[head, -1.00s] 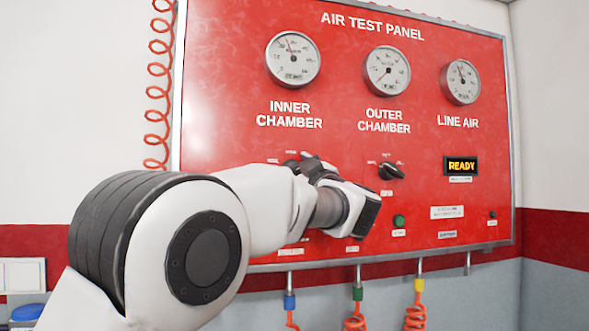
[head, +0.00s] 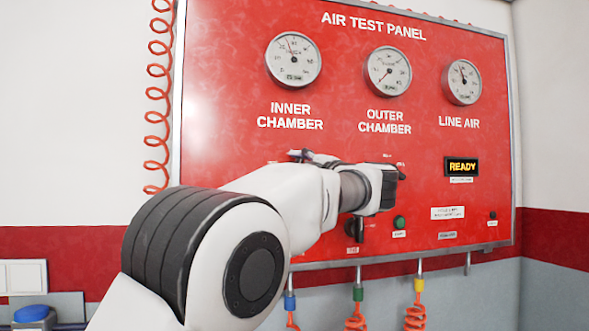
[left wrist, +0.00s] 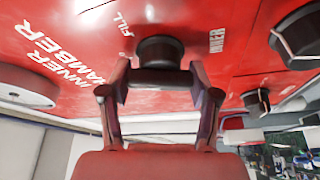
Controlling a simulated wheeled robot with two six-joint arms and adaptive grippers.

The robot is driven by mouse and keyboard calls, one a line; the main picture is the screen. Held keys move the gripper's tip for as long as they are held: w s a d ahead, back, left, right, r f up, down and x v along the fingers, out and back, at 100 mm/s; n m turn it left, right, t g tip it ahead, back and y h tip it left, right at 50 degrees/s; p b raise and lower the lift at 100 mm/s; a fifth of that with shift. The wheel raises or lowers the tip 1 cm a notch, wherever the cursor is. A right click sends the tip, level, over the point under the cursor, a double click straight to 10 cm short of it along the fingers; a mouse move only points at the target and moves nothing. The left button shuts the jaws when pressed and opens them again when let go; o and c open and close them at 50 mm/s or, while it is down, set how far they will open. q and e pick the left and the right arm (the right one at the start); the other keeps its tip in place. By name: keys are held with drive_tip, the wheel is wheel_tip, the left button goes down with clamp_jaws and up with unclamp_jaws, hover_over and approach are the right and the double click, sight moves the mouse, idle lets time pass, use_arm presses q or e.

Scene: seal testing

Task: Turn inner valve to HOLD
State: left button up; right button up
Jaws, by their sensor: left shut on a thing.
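The inner valve (left wrist: 160,50) is a round black knob with a dark handle bar across its front, seen in the left wrist view. My left gripper (left wrist: 160,78) is shut on that bar, one finger on each side. A FILL label shows on the red panel beside the knob. In the head view my left gripper (head: 312,157) is at the panel below the INNER CHAMBER lettering. My wrist hides the knob there, so I cannot read its pointer against the HOLD mark. My right gripper is not in view.
The red air test panel (head: 230,120) carries three gauges and a lit READY display (head: 461,167). In the left wrist view, other black knobs (left wrist: 297,38) stand to the right of the grip. Hoses hang below the panel. A coiled red hose (head: 157,120) hangs at its left.

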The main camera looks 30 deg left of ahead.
use_arm(q)
drive_tip(key=n+h, duration=0.1)
drive_tip(key=n, duration=0.2)
drive_tip(key=shift+r+g, duration=0.1)
drive_tip(key=shift+g, duration=0.3)
drive_tip(key=shift+n, duration=0.4)
drive_tip(key=o, duration=1.2)
drive_tip(key=shift+c, duration=0.2)
drive_tip(key=shift+w+a, duration=0.1)
